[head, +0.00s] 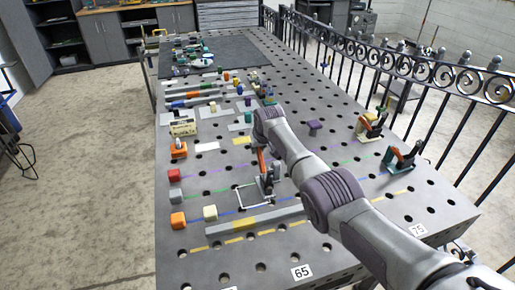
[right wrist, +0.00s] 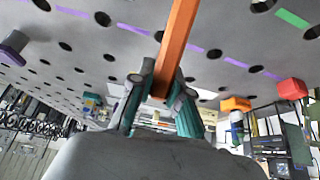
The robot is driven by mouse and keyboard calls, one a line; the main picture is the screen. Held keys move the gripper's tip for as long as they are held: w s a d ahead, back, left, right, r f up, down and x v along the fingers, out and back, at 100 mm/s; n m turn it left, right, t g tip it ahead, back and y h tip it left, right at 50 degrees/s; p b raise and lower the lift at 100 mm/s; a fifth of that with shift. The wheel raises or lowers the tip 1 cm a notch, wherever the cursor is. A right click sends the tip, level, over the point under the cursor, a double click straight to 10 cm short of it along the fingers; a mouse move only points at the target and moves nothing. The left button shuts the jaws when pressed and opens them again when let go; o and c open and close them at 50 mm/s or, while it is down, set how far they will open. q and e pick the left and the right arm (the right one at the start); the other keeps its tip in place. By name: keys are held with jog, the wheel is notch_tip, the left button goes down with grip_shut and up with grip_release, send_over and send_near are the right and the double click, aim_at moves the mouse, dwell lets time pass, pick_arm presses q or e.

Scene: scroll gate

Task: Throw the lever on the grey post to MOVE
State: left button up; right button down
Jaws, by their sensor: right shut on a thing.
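The lever (head: 261,160) is an orange-red bar rising from a dark grey post (head: 268,184) on the perforated table, beside a white square outline. It leans slightly left in the head view. My right gripper (head: 260,146) is at the lever's upper end, mostly hidden by my own wrist. In the right wrist view my gripper (right wrist: 164,92) has its teal and grey fingers on both sides of the orange bar (right wrist: 180,38), shut on its end. No MOVE marking is legible. My left gripper is not in view.
Two similar levers stand to the right, one with orange parts (head: 370,125) and one teal (head: 401,158). Red (head: 174,175) and orange (head: 178,220) blocks line the left edge. A grey bar with a yellow patch (head: 244,223) lies in front. A black railing (head: 440,80) runs along the right.

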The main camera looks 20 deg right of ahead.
aim_at(263, 167)
jog(key=shift+f, duration=0.1)
dwell(0.3)
jog(key=c, duration=1.1)
grip_release()
jog(key=v, duration=1.2)
jog(key=shift+w, duration=0.1)
